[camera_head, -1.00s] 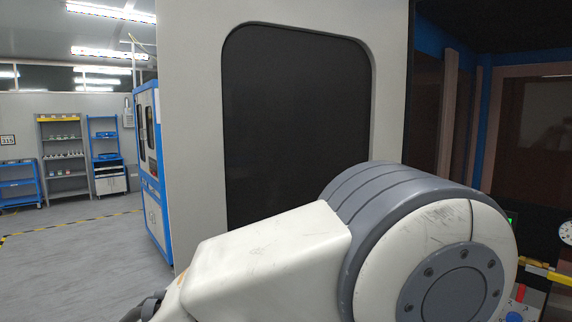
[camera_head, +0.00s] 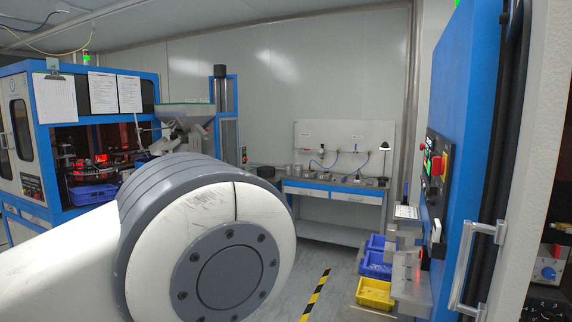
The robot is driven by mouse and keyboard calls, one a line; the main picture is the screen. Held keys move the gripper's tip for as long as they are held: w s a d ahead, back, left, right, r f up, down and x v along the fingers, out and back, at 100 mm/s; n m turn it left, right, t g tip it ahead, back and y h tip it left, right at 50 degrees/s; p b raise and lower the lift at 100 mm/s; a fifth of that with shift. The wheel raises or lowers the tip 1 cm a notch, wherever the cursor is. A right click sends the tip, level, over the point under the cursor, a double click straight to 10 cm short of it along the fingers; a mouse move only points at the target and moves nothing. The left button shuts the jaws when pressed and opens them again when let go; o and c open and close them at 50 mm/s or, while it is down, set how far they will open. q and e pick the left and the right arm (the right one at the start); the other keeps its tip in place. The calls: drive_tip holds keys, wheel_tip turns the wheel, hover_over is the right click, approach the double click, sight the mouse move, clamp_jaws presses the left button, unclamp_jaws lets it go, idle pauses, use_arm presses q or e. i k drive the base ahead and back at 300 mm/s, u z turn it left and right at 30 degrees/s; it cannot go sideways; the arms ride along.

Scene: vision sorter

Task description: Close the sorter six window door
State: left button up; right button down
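A blue machine side (camera_head: 462,110) stands close on the right, seen at a steep angle. A silver bar handle (camera_head: 472,265) is fixed at a dark upright edge (camera_head: 508,150) beside it, with a pale panel edge (camera_head: 540,130) to its right. I cannot tell from this angle how far the door is open, and no window pane shows clearly. My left arm's large white and grey joint fills the lower left. Neither of my grippers is in view, and nothing of mine is seen touching the handle.
Yellow (camera_head: 375,293) and blue bins (camera_head: 376,264) stand low beside the machine, under a metal chute (camera_head: 405,270). A workbench (camera_head: 335,190) stands at the back wall. Another blue machine (camera_head: 40,110) is at left. Open floor with a striped line (camera_head: 316,295) lies between.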

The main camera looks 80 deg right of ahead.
sight(537, 68)
drive_tip(key=i, duration=1.5)
drive_tip(key=z, duration=5.05)
drive_tip(key=k, duration=0.65)
drive_tip(key=u, duration=0.2)
drive_tip(key=i, duration=0.45)
